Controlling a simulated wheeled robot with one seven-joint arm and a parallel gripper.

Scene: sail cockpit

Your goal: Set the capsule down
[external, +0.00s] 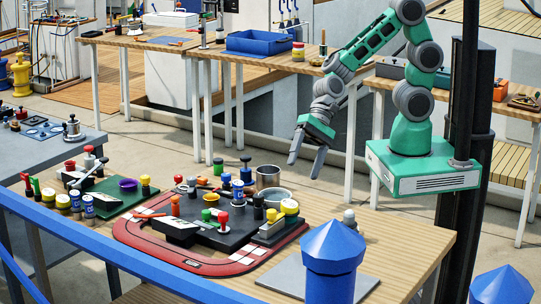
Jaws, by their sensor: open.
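My gripper (304,168) is open, its two grey fingers pointing down and apart, with nothing visible between them. It hangs in the air above the back edge of the wooden table (400,238), to the right of the steel pot (268,177). I cannot tell for sure which of the small objects is the capsule. A small grey rounded piece (349,218) stands alone on the right part of the table. Several yellow-topped and blue cylinders stand among the clutter farther left, apart from my gripper.
A red track-shaped mat (128,238) carries a black block with colored knobs (222,220). A grey bowl (277,196), a green board (104,208) with a purple bowl (127,184), and a grey plate (290,277) are nearby. Blue posts (332,262) and a rail (100,256) stand in front.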

